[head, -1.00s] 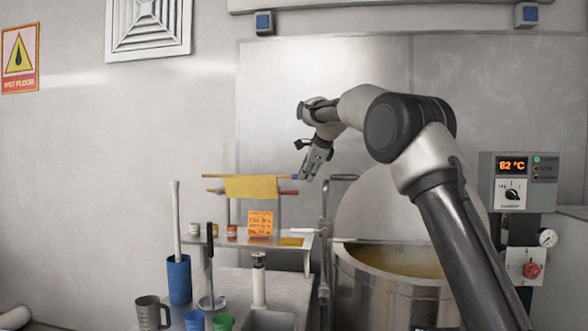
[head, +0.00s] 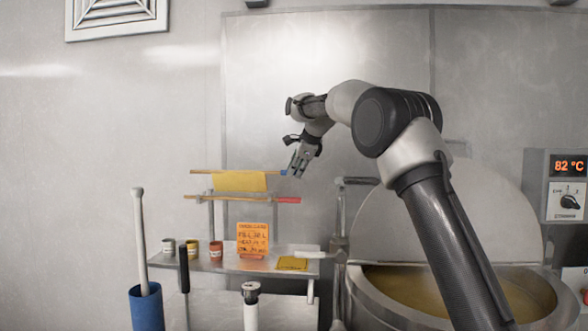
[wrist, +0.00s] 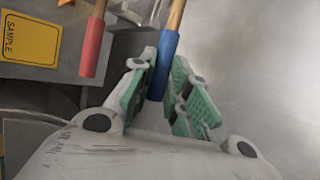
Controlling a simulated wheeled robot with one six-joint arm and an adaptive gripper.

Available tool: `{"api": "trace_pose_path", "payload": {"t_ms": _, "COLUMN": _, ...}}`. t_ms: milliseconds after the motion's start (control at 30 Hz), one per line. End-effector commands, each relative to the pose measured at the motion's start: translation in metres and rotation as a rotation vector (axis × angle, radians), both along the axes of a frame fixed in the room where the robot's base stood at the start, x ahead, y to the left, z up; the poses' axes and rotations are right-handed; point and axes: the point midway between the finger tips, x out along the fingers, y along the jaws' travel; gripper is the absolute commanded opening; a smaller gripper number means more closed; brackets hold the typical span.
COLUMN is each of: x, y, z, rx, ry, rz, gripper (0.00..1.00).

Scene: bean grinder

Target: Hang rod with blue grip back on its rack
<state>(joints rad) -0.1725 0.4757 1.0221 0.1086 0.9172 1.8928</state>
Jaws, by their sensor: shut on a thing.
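The rod with the blue grip (head: 284,172) is level above the rack at the left of my arm, its wooden shaft (head: 207,171) pointing left. My gripper (head: 294,168) is shut on the blue grip, which also shows between the green finger pads (wrist: 163,62) in the wrist view. The rack (head: 212,216) has upright posts on a steel shelf. A second rod with a red grip (head: 288,200) lies on it, just below; it also shows in the wrist view (wrist: 93,48). A yellow cloth (head: 240,182) hangs just under the blue-gripped rod; I cannot tell which rod bears it.
The shelf (head: 222,262) holds small cups (head: 191,250), an orange note (head: 253,238) and a yellow sample card (head: 292,263). A large kettle (head: 375,305) with its lid raised stands at the right. A blue container (head: 146,308) is at the lower left.

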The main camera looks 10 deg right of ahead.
Motion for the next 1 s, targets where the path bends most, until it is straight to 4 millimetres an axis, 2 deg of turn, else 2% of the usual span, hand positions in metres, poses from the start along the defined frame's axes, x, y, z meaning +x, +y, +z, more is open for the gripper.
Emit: {"api": "trace_pose_path", "payload": {"t_ms": 1000, "x": 0.0, "y": 0.0, "z": -0.077, "rx": 0.0, "ry": 0.0, "rz": 0.0, "gripper": 0.0}}
